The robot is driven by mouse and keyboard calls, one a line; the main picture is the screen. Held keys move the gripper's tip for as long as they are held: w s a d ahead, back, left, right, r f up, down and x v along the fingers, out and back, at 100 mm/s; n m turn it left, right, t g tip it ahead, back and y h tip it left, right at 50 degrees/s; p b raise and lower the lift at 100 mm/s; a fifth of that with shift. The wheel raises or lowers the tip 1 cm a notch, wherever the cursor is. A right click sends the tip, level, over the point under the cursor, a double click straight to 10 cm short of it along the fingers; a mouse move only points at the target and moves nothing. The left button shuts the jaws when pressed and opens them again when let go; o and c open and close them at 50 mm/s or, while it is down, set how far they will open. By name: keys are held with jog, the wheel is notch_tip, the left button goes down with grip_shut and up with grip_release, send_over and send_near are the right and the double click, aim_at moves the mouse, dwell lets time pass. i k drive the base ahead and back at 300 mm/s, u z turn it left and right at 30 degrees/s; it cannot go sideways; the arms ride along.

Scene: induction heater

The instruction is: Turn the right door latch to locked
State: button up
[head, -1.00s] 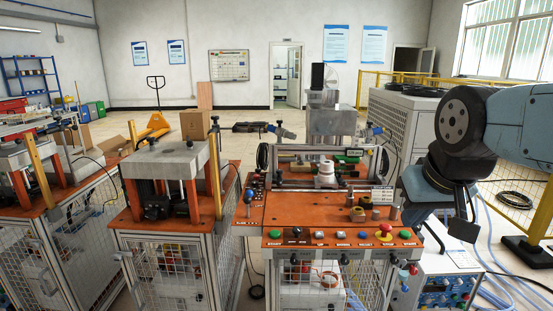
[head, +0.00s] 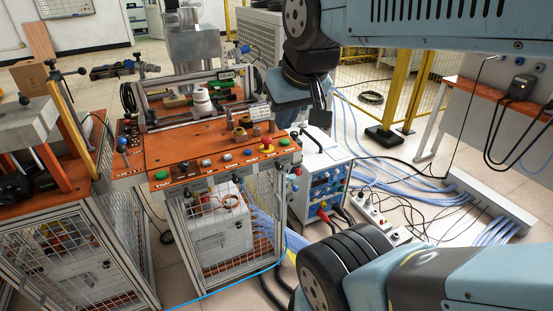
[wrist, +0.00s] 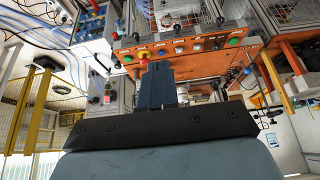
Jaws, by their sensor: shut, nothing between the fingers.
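The induction heater station (head: 200,150) stands left of centre in the head view, with an orange top and a button panel along its front. Below the panel are wire-mesh doors (head: 225,225). Small dark knobs sit just under the panel edge; the right door latch is too small to tell apart surely, nor can I read its position. My gripper (head: 320,118) hangs right of the station, apart from it. In the wrist view my gripper (wrist: 159,68) has its fingers together with nothing between them, pointing towards the panel near the red emergency button (wrist: 143,57).
A white power unit (head: 322,175) with blue controls stands right of the station. Hoses and cables (head: 400,175) spread over the floor beyond it. A yellow-framed fence (head: 395,95) is behind. Another station (head: 40,150) stands close on the left.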

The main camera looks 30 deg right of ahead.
aim_at(288, 167)
jog(key=z, duration=0.55)
jog(key=k, duration=1)
jog(key=u, duration=0.5)
jog(key=i, duration=0.5)
